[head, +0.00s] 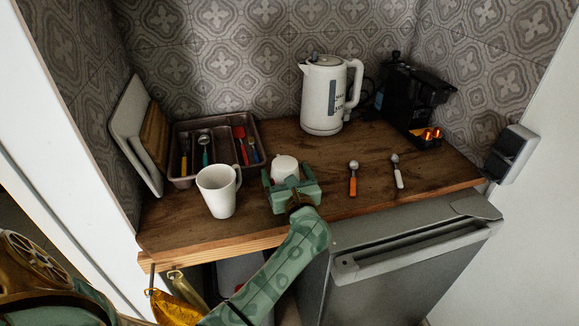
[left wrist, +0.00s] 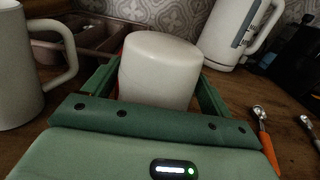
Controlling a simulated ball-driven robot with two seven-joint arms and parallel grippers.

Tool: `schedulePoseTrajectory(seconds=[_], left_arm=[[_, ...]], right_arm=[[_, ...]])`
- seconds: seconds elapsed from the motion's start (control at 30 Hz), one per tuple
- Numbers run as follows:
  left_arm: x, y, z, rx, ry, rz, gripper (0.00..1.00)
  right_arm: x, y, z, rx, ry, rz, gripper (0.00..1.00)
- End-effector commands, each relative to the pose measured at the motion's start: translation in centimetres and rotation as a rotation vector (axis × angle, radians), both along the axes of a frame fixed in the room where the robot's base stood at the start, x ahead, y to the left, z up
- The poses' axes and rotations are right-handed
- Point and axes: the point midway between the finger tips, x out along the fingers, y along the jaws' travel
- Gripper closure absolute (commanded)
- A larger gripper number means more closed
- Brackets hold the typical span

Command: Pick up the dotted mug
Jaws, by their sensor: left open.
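No dots are visible on any mug here. A tall white mug (head: 216,192) stands upright near the counter's front left, its handle to the right; part of it shows at the left of the left wrist view (left wrist: 18,70). A smaller white round object (head: 285,167), like an upturned cup with a smooth closed top, stands right of it. My left gripper (head: 288,173) is open, with its green fingers on either side of this smaller object. In the left wrist view the white object (left wrist: 160,68) sits between the fingers; its lower part is hidden. My right gripper is not in view.
A cutlery tray (head: 183,182) is behind the mug, with boards (head: 152,135) leaning at its left. A white kettle (head: 322,100) and black coffee machine (head: 405,95) stand at the back. An orange-handled spoon (head: 352,182) and white-handled spoon (head: 397,175) lie right.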

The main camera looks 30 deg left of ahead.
Motion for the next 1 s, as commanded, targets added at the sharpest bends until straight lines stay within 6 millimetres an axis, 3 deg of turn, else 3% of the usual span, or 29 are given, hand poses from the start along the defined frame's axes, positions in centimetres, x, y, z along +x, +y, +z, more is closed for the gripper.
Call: schedulePoseTrajectory(seconds=[0.1, 0.2, 0.27, 0.43, 0.73, 1.0], left_arm=[[-0.1, 0.1, -0.1, -0.002, 0.001, 0.000, 0.16], [-0.1, 0.1, -0.1, -0.002, 0.001, 0.000, 0.16], [-0.1, 0.1, -0.1, -0.002, 0.001, 0.000, 0.30], [-0.1, 0.1, -0.1, -0.001, 0.002, 0.000, 0.76], [-0.1, 0.1, 0.5, -0.001, 0.000, 0.001, 0.77], [0.0, 0.1, 6.4, -0.002, -0.007, 0.000, 0.77]], right_arm=[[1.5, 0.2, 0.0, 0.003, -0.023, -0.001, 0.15], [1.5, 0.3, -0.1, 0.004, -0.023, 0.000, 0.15], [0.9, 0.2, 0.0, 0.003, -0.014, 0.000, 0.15], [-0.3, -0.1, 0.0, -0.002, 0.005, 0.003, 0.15], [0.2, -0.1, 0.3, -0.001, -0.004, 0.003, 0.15], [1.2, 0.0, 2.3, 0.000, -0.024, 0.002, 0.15]])
